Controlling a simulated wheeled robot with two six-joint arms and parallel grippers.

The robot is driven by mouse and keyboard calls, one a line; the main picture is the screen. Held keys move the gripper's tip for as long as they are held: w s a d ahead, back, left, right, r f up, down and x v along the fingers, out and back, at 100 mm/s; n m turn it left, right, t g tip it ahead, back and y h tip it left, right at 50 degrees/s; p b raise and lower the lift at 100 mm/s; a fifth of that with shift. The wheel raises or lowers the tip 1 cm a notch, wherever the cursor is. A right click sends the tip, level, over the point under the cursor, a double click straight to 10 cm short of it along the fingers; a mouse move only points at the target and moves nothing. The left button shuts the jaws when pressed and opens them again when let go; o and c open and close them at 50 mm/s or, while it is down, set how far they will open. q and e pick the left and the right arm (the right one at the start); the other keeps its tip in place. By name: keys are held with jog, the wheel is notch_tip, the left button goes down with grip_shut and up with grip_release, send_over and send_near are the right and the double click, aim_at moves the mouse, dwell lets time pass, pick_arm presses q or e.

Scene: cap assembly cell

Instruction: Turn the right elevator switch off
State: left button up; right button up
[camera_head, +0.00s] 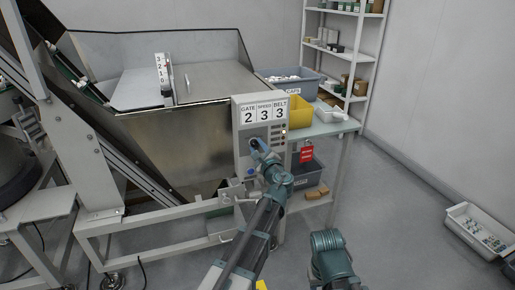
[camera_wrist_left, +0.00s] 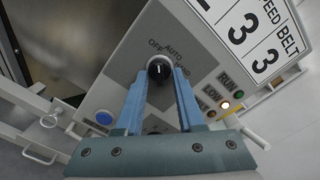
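The switch is a black rotary knob (camera_wrist_left: 160,70) on the grey control panel (camera_head: 243,160), with OFF and AUTO printed above it and a third, partly hidden label. A pale mark shows on the knob's lower part; I cannot tell its exact setting. My left gripper (camera_head: 256,146) is at the panel. In the wrist view its two blue fingers (camera_wrist_left: 160,78) stand on either side of the knob, with narrow gaps visible, so it looks open around it. My right arm shows only as a teal link at the bottom; its gripper is not in view.
The panel has a GATE, SPEED, BELT display (camera_head: 264,113) reading 2, 3, 3, a blue button (camera_wrist_left: 104,118) and a lit lamp (camera_wrist_left: 225,105). A red tag (camera_head: 306,154) hangs right of it. A metal hopper (camera_head: 190,145) is left; a table with bins is behind.

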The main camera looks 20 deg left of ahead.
pick_arm(q)
jog(key=o, duration=0.4)
jog(key=v, duration=1.3)
jog(key=shift+s+d, duration=0.25)
jog(key=shift+s, duration=0.1)
jog(key=s+a+f+n+g+h, duration=0.2)
jog(key=s+a+f+n+g, duration=0.2)
jog(key=s+f+n+g, duration=0.4)
jog(key=s+a+f+n+g+h, duration=0.2)
jog(key=s+a+f+n+g, duration=0.15)
jog(key=f+n, duration=0.5)
jog(key=s+d+f+g+h, duration=0.2)
jog(key=s+d+f, duration=0.1)
jog(key=s+d, duration=0.4)
jog(key=s+d+f+g+h, duration=0.2)
jog(key=s+d+h, duration=0.1)
jog(key=s+d, duration=0.4)
jog(key=r+p, duration=0.9)
jog(key=d+r+p, duration=0.1)
jog(key=r+p, duration=0.9)
jog(key=d+r+p, duration=0.1)
jog(key=r+p, duration=0.8)
jog(key=p, duration=0.1)
jog(key=shift+w+r, duration=0.3)
